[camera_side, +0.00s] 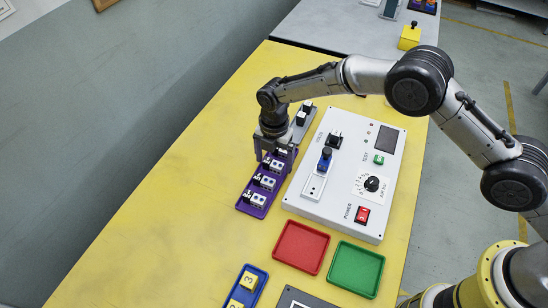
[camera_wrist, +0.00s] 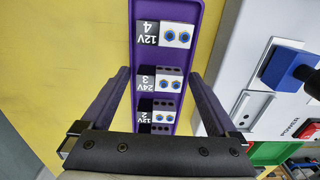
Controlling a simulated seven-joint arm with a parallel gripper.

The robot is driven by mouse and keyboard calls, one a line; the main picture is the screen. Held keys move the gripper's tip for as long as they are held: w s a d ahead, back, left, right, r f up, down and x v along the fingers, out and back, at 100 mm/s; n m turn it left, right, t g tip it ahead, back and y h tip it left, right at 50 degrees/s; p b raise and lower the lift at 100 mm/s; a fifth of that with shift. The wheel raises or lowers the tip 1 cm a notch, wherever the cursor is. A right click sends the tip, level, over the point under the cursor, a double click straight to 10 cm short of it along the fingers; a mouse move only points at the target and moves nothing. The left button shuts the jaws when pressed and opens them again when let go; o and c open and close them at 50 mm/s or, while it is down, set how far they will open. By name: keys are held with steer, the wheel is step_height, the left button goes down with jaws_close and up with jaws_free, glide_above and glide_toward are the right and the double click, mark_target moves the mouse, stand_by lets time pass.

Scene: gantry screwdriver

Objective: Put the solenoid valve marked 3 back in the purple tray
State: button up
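The purple tray (camera_side: 249,211) lies on the yellow table and holds a row of white valves with blue ports. In the wrist view the tray (camera_wrist: 160,10) runs up the middle of the picture. The valve marked 3 (camera_wrist: 168,81) sits in it, between the valve marked 4 (camera_wrist: 177,36) and the valve marked 2 (camera_wrist: 162,117). My gripper (camera_side: 272,158) is low over the far part of the tray. In the wrist view its fingers (camera_wrist: 160,74) are apart on either side of the tray, with gaps beside valve 3. The gripper hides part of the tray in the side view.
A white test panel (camera_side: 347,209) with a blue block (camera_side: 325,160), dial and red power switch stands right of the tray. A grey holder (camera_side: 301,130) lies behind. Red (camera_side: 301,247) and green (camera_side: 355,269) trays lie in front. The table left of the purple tray is clear.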

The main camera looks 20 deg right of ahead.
mark_target(274, 162)
steer(key=shift+r, duration=0.15)
step_height(274, 162, up, 12)
stand_by(0.7)
steer(key=shift+r, duration=0.1)
steer(key=s+d+r+m+t, duration=0.1)
steer(key=s+d+r+m, duration=0.3)
steer(key=d+r, duration=0.45)
steer(key=s+d+r+m+t, duration=0.1)
steer(key=s+d+r+m, duration=0.2)
steer(key=d+r+m, duration=0.5)
steer(key=s+d+r+m+t, duration=0.2)
steer(key=s+d+r+m, duration=0.35)
steer(key=s+d, duration=0.4)
steer(key=s+d+f+m, duration=0.2)
steer(key=s+m, duration=0.2)
steer(key=s, duration=0.4)
steer(key=s+d+f+m+t, duration=0.1)
steer(key=s+d+f+m, duration=0.1)
steer(key=s+m, duration=0.3)
steer(key=s+d, duration=0.1)
steer(key=s, duration=0.3)
steer(key=shift+d+t, duration=0.15)
steer(key=shift+t, duration=0.15)
